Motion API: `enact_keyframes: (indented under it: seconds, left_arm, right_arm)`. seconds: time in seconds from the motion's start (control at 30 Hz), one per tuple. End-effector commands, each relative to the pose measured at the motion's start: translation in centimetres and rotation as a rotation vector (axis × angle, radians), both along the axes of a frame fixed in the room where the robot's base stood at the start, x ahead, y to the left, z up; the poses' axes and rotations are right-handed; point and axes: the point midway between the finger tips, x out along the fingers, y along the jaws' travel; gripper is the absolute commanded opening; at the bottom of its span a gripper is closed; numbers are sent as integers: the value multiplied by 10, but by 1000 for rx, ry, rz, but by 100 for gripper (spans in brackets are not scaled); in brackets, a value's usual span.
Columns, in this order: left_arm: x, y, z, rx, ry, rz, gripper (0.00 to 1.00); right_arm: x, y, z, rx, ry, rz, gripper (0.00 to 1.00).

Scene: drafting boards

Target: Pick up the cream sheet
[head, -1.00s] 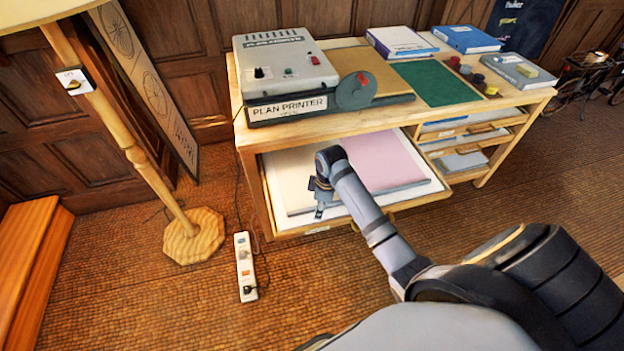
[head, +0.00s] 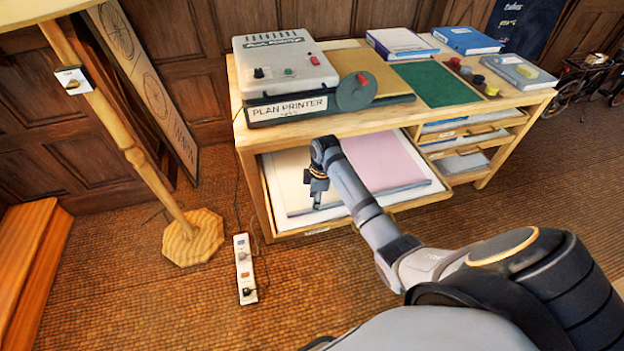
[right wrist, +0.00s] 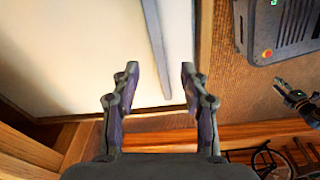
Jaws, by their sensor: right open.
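The cream sheet (head: 291,176) lies flat on the left half of the open drawer (head: 262,203), beside a pink sheet (head: 388,160). My right gripper (head: 317,203) is over the cream sheet's front part, fingers downward and empty. My arm hides part of both sheets. In the right wrist view, the fingers of the right gripper (right wrist: 160,78) are wide apart, with the grey front edge of the stack between them. The cream sheet (right wrist: 75,50) fills the left.
The tabletop (head: 380,118) overhangs the drawer's back and carries a plan printer (head: 285,68). The drawer's wooden front rim (right wrist: 204,40) runs close to my right gripper. A floor lamp (head: 150,165) and a power strip (head: 245,268) stand left of the cabinet. Floor before it is free.

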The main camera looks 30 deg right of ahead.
Motion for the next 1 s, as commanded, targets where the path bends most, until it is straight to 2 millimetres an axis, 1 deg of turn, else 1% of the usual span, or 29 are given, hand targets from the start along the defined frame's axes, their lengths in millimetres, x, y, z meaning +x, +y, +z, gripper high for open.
enact_keyframes:
  seconds: [0.03,0.1,0.2,0.3,0.47,0.57,0.8,1.0]
  left_arm:
    - [0,0,-2,0,0,0,40]
    - [0,0,-3,0,0,0,40]
    - [0,0,-5,0,1,0,40]
    - [0,0,-5,0,1,0,40]
    - [0,0,-5,0,1,0,40]
    - [0,0,-5,0,1,0,40]
    - [0,0,-5,0,1,0,40]
    - [0,0,-5,0,1,0,40]
  right_arm:
    - [-1,0,-11,1,5,0,44]
    - [-1,0,-24,2,5,0,44]
    - [0,1,-36,1,3,-1,44]
    - [1,1,-40,0,1,0,44]
    - [1,1,-40,0,1,0,44]
    - [1,1,-40,0,1,0,34]
    - [1,1,-40,0,1,0,1]
    - [1,1,-40,0,1,0,0]
